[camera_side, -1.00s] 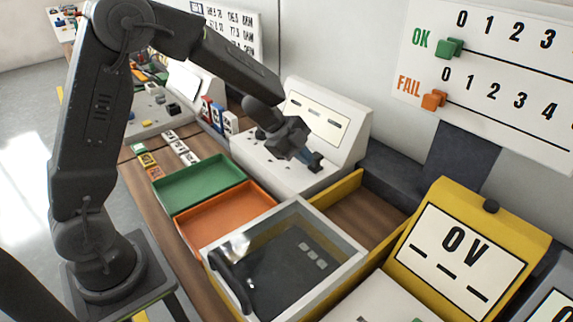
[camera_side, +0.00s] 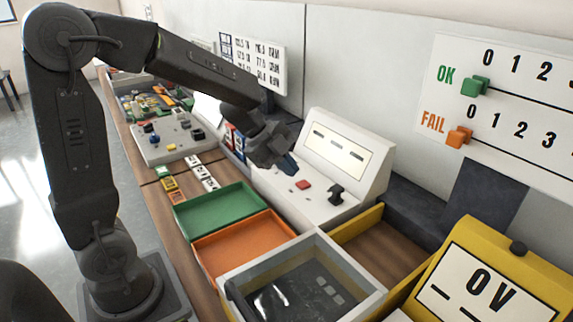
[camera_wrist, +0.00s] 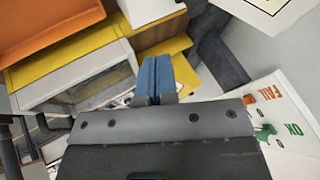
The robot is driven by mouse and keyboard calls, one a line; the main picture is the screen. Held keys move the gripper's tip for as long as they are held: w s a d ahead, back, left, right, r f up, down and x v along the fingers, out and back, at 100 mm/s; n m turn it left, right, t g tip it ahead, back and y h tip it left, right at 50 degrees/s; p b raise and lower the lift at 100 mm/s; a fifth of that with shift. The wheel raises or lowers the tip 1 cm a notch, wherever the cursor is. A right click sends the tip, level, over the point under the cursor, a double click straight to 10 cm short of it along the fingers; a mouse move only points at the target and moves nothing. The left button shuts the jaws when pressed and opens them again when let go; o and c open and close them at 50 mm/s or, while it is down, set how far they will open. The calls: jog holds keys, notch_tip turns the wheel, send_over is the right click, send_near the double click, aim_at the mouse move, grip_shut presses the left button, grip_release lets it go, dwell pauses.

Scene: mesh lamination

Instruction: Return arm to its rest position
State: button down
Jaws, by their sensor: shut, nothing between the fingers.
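My gripper (camera_side: 289,164) hangs in the air over the white console (camera_side: 318,205) with the sloped screen. It is shut and holds nothing. In the wrist view its blue fingertips (camera_wrist: 155,72) are together, pointing toward the yellow-edged framed box. My arm reaches from the left side across the bench, above the green tray (camera_side: 220,208) and the back of the work row.
An orange tray (camera_side: 245,243) and a glass-topped box (camera_side: 310,285) stand in front. A yellow OV unit (camera_side: 490,270) is at the right. A wall board with green OK (camera_side: 475,86) and orange FAIL (camera_side: 459,136) sliders hangs at the right.

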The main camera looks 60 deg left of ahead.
jog(key=shift+s+a+r, duration=0.15)
jog(key=shift+r, duration=0.1)
notch_tip(320, 180, up, 11)
jog(key=s+n+t+y, duration=0.1)
jog(key=n+t+y, duration=0.5)
jog(key=n+t, duration=0.3)
jog(key=s+d+f+n+g, duration=0.2)
jog(key=s+d+n+g, duration=0.1)
jog(key=s, duration=0.5)
jog(key=s+d+f+n+g+h, duration=0.1)
jog(key=s+d+f+n+g, duration=0.1)
jog(key=s+d+n+g, duration=0.2)
jog(key=s+g, duration=0.2)
jog(key=s, duration=0.2)
jog(key=shift+s+f+n, duration=0.3)
jog(key=shift+s+n, duration=0.1)
